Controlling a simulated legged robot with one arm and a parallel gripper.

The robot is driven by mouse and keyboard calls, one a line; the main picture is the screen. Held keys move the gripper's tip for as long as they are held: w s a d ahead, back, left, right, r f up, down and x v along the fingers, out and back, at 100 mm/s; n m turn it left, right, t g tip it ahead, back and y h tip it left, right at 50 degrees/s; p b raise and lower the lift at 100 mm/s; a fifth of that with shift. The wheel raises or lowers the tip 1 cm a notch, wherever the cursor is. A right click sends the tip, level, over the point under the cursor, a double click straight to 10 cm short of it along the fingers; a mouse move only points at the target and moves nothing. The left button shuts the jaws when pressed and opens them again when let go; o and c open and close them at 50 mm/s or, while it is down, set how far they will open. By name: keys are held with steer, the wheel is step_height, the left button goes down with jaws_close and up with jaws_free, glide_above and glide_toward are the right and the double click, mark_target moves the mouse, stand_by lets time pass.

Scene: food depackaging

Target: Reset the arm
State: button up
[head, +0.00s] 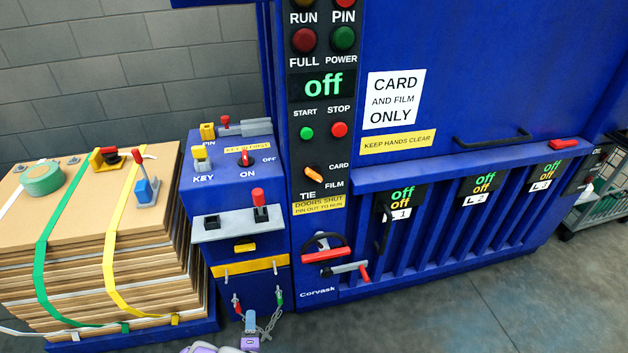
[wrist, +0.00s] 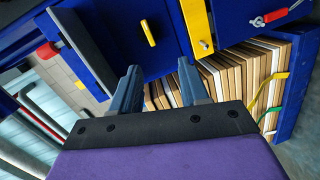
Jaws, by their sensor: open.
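My gripper (wrist: 159,66) shows in the wrist view with its two blue-grey fingers apart. Nothing is held between them. Behind the fingers are a blue machine panel and the edges of stacked cardboard (wrist: 235,82). In the head view, only a bit of my purple and white arm shows at the bottom edge, left of centre. I cannot make out the fingers clearly there.
A blue baler (head: 440,250) fills the right, its displays reading off. A blue control box (head: 215,185) with key, pin and levers stands beside it. Strapped cardboard (head: 60,215) with green tape (head: 42,178) is at left. A wire cart (head: 596,210) stands far right. Floor at lower right is clear.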

steer(key=w+d+r+m+g+h, duration=0.1)
steer(key=w+d+r+m+g, duration=0.2)
steer(key=w+r+m+g, duration=0.55)
steer(key=s+d+r+m+g, duration=0.15)
steer(key=d+r, duration=0.25)
steer(key=r, duration=0.4)
steer(key=s+d+r+m+g, duration=0.1)
steer(key=s+d+r, duration=0.2)
steer(key=d+r, duration=0.35)
steer(key=s+d+r+m+g, duration=0.2)
steer(key=s+d+r, duration=0.4)
steer(key=s, duration=0.5)
steer(key=s+d+r+m+g, duration=0.2)
steer(key=s+d+r, duration=0.4)
steer(key=s, duration=0.5)
steer(key=s+d+r+m+g+h, duration=0.1)
steer(key=s+d+r+m+g, duration=0.1)
steer(key=s+d+r, duration=0.4)
steer(key=s+d, duration=0.2)
steer(key=s, duration=0.3)
steer(key=shift+s+m+g, duration=0.15)
steer(key=shift+m+g, duration=0.15)
steer(key=shift+d, duration=0.1)
